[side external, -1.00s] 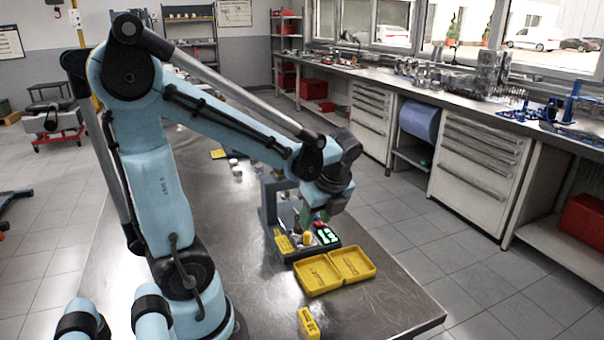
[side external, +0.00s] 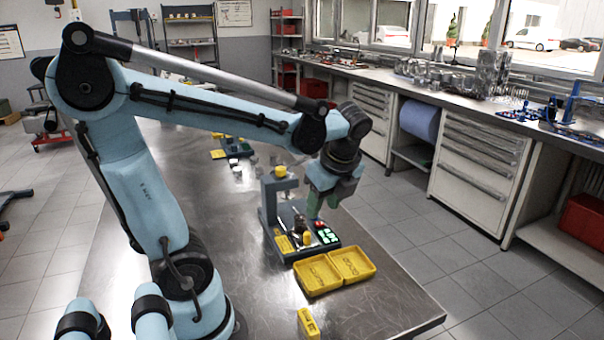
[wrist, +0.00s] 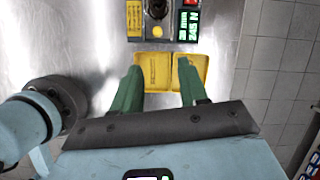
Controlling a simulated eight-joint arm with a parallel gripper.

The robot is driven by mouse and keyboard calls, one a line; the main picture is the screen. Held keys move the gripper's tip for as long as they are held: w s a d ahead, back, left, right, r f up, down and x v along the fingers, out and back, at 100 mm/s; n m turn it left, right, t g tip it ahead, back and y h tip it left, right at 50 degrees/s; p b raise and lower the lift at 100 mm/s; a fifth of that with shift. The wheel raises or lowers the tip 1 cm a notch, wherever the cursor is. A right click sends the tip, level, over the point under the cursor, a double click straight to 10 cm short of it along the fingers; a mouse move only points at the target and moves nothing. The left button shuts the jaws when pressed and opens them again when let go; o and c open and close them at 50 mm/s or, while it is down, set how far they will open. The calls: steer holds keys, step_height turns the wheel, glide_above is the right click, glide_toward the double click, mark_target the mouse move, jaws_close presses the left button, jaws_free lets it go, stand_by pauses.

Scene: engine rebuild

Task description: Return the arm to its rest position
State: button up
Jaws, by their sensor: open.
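My arm is bent over the metal table, with my gripper (side external: 316,207) in the air above the bench device, fingers pointing down. In the wrist view my gripper (wrist: 157,72) has its two green fingers well apart, with nothing held between them. Beyond the fingertips in that view lies the open yellow case (wrist: 158,87). The grey bench device (side external: 318,250) has a lit green display (side external: 327,236) and a yellow-topped post (side external: 280,171). The display also shows in the wrist view (wrist: 188,25).
The open yellow case (side external: 307,281) lies in front of the device. A small yellow block (side external: 308,322) sits near the table's front edge. Another small device (side external: 232,146) stands farther back. The metal table (side external: 375,310) is bare at front right. A cluttered workbench (side external: 470,105) runs along the windows.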

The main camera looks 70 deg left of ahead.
steer(key=w+d+f+n+t+h, duration=0.1)
steer(key=d+n+t+h, duration=0.3)
steer(key=d+n+t, duration=0.3)
steer(key=d+n, duration=0.4)
steer(key=n, duration=0.4)
steer(key=shift+w+d+n+t, duration=0.15)
steer(key=shift+w+n+t, duration=0.15)
